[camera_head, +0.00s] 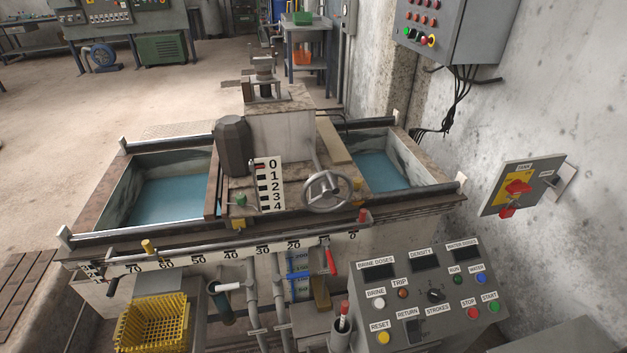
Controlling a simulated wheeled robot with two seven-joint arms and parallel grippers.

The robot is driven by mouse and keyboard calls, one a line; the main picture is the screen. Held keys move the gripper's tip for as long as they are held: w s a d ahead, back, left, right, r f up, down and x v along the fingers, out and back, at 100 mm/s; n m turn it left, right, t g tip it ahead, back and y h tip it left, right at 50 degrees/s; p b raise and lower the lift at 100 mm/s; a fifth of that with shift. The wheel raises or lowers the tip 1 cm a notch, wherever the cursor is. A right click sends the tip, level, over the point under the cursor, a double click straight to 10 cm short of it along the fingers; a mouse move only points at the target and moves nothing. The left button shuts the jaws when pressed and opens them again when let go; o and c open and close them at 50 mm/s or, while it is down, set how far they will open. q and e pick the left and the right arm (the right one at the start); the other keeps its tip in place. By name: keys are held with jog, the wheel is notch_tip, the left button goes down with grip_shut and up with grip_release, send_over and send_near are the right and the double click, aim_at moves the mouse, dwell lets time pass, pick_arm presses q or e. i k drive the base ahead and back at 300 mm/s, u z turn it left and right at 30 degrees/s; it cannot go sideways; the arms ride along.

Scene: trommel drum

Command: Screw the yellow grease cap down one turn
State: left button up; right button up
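A small yellow cylindrical cap (148,246) stands upright at the left part of the front rail, just above the 60 and 70 marks of the scale. It looks like the yellow grease cap, but its thread and how far down it sits are too small to tell. A smaller yellowish knob (358,184) sits beside the grey handwheel (327,191). Neither of my grippers is in view, and nothing is seen touching the cap.
A numbered scale (200,257) runs along the trough's front. A yellow basket (152,322) hangs below the cap. A control panel (425,295) stands front right. Blue liquid (170,200) fills the trough.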

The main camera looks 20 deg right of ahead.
aim_at(358, 182)
jog(key=u, duration=1.4)
jog(key=k, duration=1.05)
jog(key=z, duration=1.05)
jog(key=i, duration=0.5)
